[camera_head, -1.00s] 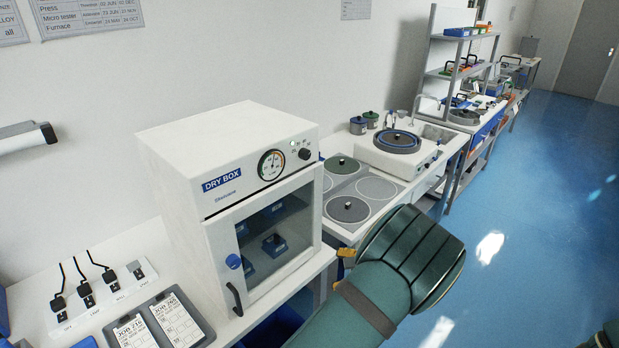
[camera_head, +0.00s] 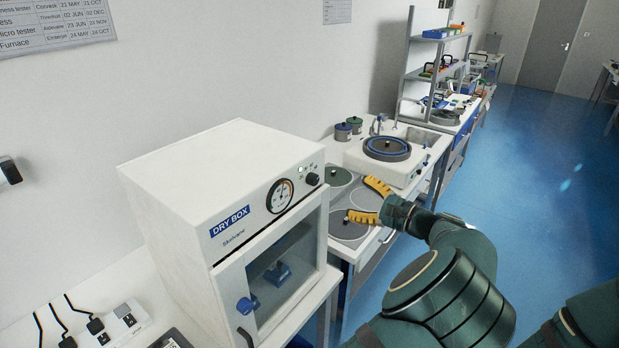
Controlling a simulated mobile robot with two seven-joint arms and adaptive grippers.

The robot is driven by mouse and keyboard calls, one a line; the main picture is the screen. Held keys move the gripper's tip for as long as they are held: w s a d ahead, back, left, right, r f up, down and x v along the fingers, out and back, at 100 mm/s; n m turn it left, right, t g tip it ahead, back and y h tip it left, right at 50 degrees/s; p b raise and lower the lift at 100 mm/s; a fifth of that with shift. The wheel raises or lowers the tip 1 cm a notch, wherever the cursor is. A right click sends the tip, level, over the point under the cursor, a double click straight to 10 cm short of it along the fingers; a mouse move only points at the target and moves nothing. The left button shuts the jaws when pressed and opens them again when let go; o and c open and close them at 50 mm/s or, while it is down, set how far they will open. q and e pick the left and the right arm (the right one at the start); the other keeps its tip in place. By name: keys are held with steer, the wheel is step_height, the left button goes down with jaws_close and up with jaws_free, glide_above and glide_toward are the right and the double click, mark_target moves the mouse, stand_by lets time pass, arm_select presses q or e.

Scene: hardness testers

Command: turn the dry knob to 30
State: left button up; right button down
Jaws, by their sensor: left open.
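The white dry box (camera_head: 215,200) stands on the bench at the left, with its glass door closed. Its black knob (camera_head: 312,179) is at the upper right of the front panel, to the right of the round dial gauge (camera_head: 280,195). The knob's setting is too small to read. My left gripper (camera_head: 364,202) has yellow fingers spread apart, and nothing is between them. It is to the right of the knob and apart from it, in front of the grinding discs in the view. My right gripper is not in view; only a dark part of an arm shows at the lower right.
A polishing machine (camera_head: 387,150) and flat discs (camera_head: 348,226) are on the bench beyond. A power strip (camera_head: 112,326) lies at the lower left. The blue floor (camera_head: 560,200) is clear.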

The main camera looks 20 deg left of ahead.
mark_target(316, 180)
arm_select(q)
steer(key=p+x, duration=0.1)
steer(key=x, duration=1.2)
steer(key=shift+a, duration=0.15)
jaws_close()
